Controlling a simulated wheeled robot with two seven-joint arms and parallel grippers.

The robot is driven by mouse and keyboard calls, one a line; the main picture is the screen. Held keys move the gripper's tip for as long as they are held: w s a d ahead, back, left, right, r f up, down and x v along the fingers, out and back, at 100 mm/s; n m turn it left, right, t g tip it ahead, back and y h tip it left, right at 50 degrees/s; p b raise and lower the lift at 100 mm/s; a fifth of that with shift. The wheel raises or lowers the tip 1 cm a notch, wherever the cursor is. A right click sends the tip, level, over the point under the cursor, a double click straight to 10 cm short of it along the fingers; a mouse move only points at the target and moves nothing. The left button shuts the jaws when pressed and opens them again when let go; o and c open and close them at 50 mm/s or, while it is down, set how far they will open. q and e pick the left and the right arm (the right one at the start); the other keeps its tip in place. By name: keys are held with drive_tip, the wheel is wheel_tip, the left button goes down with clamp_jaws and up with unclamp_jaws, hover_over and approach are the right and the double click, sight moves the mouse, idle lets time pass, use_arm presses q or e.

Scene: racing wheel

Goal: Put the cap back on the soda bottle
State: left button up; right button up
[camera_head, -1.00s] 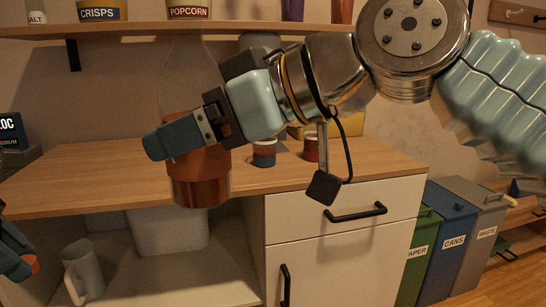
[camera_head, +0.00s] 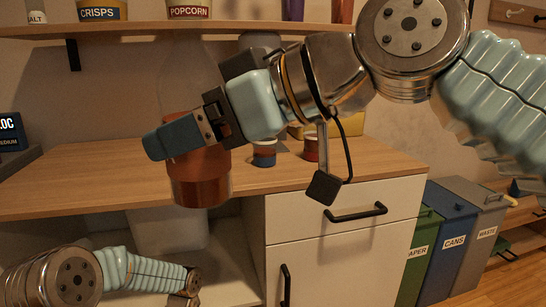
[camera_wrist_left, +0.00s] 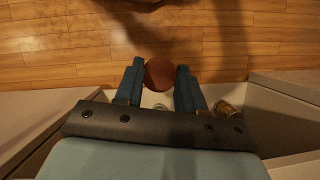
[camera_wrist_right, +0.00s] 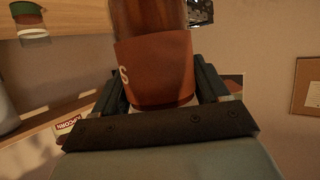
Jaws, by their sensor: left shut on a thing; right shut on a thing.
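The soda bottle (camera_head: 203,180) is upright in front of the counter in the head view, with brown liquid and an orange-red label. My right gripper (camera_head: 165,140) is shut around it at the label; the label also fills the right wrist view (camera_wrist_right: 155,68). The bottle's clear upper part is faint against the wall, and its mouth is hard to make out. My left gripper (camera_wrist_left: 159,88) is shut on a round reddish-brown cap (camera_wrist_left: 159,72) in the left wrist view, above the floor.
The wooden counter (camera_head: 90,175) holds two small striped tubs (camera_head: 264,153) (camera_head: 311,147) behind my right arm. A shelf (camera_head: 140,28) with labelled jars runs above. An open cupboard bay with a white bin (camera_head: 165,230) lies below. Recycling bins (camera_head: 452,225) stand right.

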use_arm(q)
drive_tip(key=shift+w+d+f, duration=0.15)
drive_tip(key=shift+w+f, duration=0.05)
drive_tip(key=shift+f, duration=0.35)
drive_tip(key=shift+r, duration=0.15)
use_arm(e)
drive_tip(key=w+d+f+m+t+h, duration=0.3)
drive_tip(key=w+d+f, duration=0.6)
drive_tip(key=f, duration=0.6)
drive_tip(key=w+d+f+m+t+h, duration=0.3)
drive_tip(key=w+d+f, duration=0.6)
drive_tip(key=f, duration=0.6)
drive_tip(key=w+d+f+m+t+h, duration=0.3)
drive_tip(key=w+d+f+m+h, duration=0.3)
drive_tip(key=f, duration=1)
drive_tip(key=w+d+m, duration=0.2)
drive_tip(key=d, duration=0.1)
drive_tip(key=shift+w+d+h, duration=0.3)
drive_tip(key=shift+w+d, duration=0.05)
drive_tip(key=shift+w, duration=0.05)
drive_tip(key=shift+d+r, duration=0.25)
drive_tip(key=s+a+f+n+g+y, duration=0.1)
drive_tip(key=s+a+f+n+y, duration=0.3)
drive_tip(key=a+f, duration=0.3)
drive_tip(key=s+a+f+n+g+y, duration=0.2)
drive_tip(key=s+a+f+n+y, duration=0.1)
drive_tip(key=a+f, duration=0.4)
drive_tip(key=shift+s+a+f+n+y, duration=0.25)
drive_tip(key=shift+s+a+n+y, duration=0.25)
drive_tip(key=shift+a+y, duration=0.4)
